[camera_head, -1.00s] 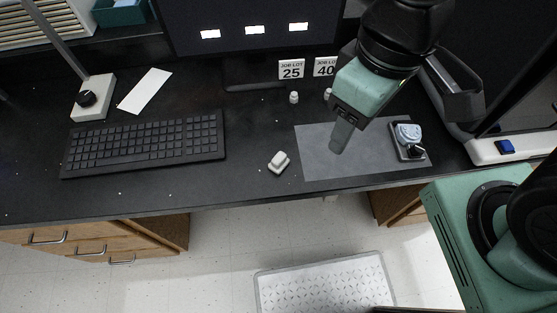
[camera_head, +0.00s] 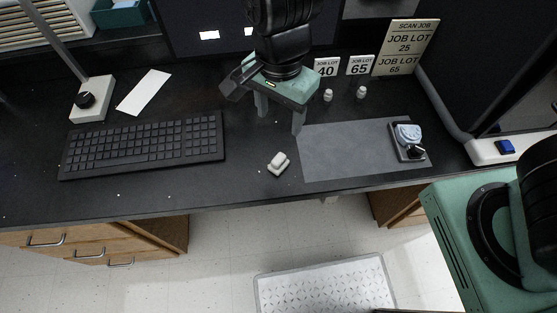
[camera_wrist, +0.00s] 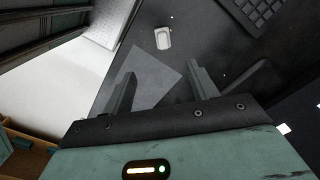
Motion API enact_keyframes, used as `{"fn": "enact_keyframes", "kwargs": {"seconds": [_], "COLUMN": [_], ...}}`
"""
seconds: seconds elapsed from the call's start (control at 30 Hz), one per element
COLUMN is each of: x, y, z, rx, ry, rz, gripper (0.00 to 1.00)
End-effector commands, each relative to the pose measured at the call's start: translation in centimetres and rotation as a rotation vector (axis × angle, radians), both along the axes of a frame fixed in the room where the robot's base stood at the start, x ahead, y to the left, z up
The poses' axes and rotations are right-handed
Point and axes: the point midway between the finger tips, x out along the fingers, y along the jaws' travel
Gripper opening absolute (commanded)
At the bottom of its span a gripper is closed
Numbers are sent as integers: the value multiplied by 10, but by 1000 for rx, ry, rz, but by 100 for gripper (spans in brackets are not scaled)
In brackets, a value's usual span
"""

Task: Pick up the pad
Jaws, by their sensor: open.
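A small white piece (camera_head: 278,163), which may be the pad, lies on the black desk left of a flat grey mat (camera_head: 340,150). It seems to have a raised part on top. In the wrist view the white piece (camera_wrist: 162,38) shows beyond my fingertips, near the grey mat (camera_wrist: 150,72). My gripper (camera_head: 280,119) is open and empty, with its two fingers apart and pointing down. It is above the desk, behind the white piece and apart from it. Nothing hides the white piece.
A device with a pale blue top (camera_head: 407,138) stands on the mat's right end. A black keyboard (camera_head: 145,145) lies to the left. Two small white bottles (camera_head: 328,96) (camera_head: 361,92) stand before the job lot signs (camera_head: 360,66). The desk around the white piece is clear.

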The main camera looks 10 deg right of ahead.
Motion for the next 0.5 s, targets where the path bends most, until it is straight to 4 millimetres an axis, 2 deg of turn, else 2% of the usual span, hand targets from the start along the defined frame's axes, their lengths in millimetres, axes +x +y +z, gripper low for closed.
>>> {"fn": "enact_keyframes", "kwargs": {"seconds": [0.17,0.5], "x": [5,5], "y": [1,0], "z": [-17,-87], "rx": [-13,-13], "ry": [-13,-10], "rz": [-55,-54], "gripper": [58,58]}}
